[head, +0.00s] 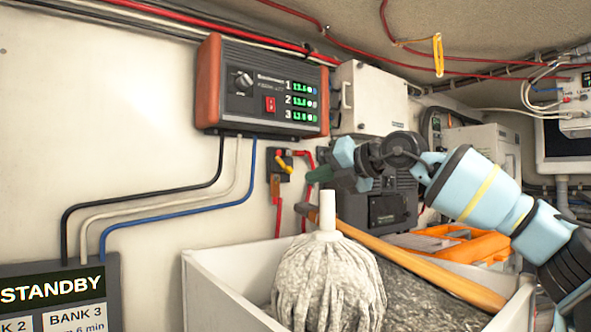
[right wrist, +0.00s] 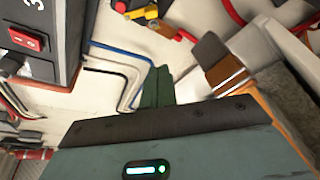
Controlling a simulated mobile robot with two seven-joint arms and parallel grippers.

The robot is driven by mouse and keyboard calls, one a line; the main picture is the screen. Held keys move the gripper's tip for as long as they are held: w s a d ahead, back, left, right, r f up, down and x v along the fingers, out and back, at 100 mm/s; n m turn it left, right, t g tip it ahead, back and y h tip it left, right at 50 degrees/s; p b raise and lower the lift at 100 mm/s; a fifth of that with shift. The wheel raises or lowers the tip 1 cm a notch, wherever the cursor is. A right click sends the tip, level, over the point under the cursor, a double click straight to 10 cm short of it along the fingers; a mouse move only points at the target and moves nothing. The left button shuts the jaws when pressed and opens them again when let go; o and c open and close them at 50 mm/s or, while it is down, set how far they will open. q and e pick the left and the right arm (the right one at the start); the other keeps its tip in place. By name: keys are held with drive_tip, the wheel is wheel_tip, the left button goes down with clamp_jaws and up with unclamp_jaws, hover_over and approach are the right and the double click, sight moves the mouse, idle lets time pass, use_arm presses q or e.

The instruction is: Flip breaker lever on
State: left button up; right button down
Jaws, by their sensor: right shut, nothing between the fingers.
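A small black breaker block (head: 277,163) with a yellow lever (head: 284,165) is on the white wall, below the charger box. The lever slants in the head view. The yellow lever also shows at the top edge of the right wrist view (right wrist: 145,13), beside a red knob; part of the block is cut off there. My right gripper (head: 313,176) is just right of the breaker in the head view, its green fingers closed and empty, pointing left. In the right wrist view the closed fingers (right wrist: 158,86) are apart from the lever. My left gripper is not in view.
A charger box (head: 262,86) with a red switch hangs above. Red cables run beside the breaker. A mop (head: 328,278) and a wooden-handled tool (head: 420,265) rest in a white bin (head: 225,296) below. A STANDBY panel (head: 60,295) is at lower left.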

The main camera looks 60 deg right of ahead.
sight(284, 165)
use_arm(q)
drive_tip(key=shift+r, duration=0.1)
use_arm(e)
drive_tip(key=shift+w, duration=0.1)
drive_tip(key=w+p, duration=0.1)
drive_tip(key=w, duration=0.2)
drive_tip(key=w+d+p, duration=0.1)
drive_tip(key=w, duration=0.2)
drive_tip(key=w+d+p, duration=0.1)
drive_tip(key=w, duration=0.2)
drive_tip(key=shift+d+p, duration=0.15)
drive_tip(key=shift+p, duration=0.25)
drive_tip(key=shift+s+d+r, duration=0.2)
drive_tip(key=shift+d+r, duration=0.05)
drive_tip(key=shift+d, duration=0.2)
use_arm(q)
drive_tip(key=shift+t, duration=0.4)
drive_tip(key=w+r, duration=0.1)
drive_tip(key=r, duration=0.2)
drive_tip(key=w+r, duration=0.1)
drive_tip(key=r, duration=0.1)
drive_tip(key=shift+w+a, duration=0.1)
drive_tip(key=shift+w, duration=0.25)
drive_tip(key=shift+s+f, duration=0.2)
use_arm(e)
drive_tip(key=shift+d+n, duration=0.2)
drive_tip(key=shift+n, duration=0.1)
